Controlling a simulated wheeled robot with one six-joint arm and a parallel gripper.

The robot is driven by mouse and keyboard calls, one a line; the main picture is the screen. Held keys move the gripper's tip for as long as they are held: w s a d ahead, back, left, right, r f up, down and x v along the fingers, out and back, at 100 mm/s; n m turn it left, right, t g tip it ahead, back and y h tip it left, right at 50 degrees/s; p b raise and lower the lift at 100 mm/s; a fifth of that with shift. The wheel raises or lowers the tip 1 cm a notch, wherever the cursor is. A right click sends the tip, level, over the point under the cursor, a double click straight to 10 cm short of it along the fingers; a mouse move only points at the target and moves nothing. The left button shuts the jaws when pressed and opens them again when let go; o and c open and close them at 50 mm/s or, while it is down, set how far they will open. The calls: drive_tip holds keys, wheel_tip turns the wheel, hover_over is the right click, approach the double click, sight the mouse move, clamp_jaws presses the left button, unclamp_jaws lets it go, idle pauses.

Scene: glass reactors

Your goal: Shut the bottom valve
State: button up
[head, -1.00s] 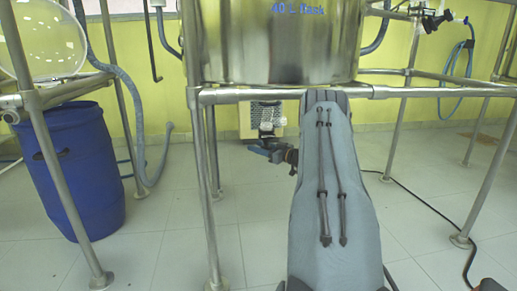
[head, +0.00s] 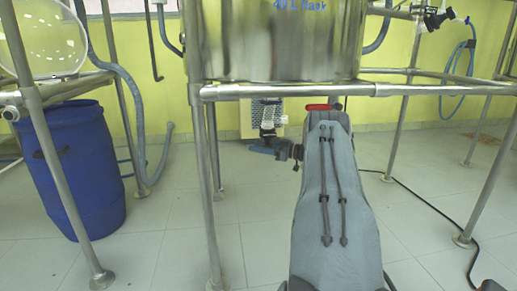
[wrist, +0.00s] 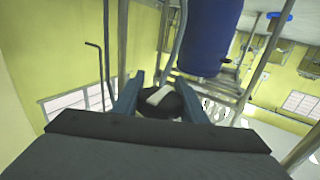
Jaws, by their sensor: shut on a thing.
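My gripper (head: 264,149) is below the steel flask, left of my grey arm in the head view; its blue fingers are small there. In the wrist view its two blue fingers (wrist: 158,86) stand on either side of a dark rounded part with a pale lever-like piece (wrist: 158,97), which looks like the bottom valve. The gripper is shut on this part. A pale and dark fitting (head: 268,128) shows just above the fingers in the head view. The valve's exact handle angle cannot be told.
The steel flask (head: 275,45) hangs in a pipe frame (head: 280,90) just above the gripper. A blue drum (head: 75,165) stands at left beside a grey hose (head: 140,150). A red piece (head: 322,107) shows above my arm. Tiled floor (head: 190,240) is open in front.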

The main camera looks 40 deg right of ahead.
drive_tip(key=o, duration=1.1)
drive_tip(key=shift+c, duration=0.2)
drive_tip(key=p+v, duration=0.3)
drive_tip(key=v, duration=0.4)
drive_tip(key=shift+s, duration=0.35)
drive_tip(key=shift+d, duration=0.1)
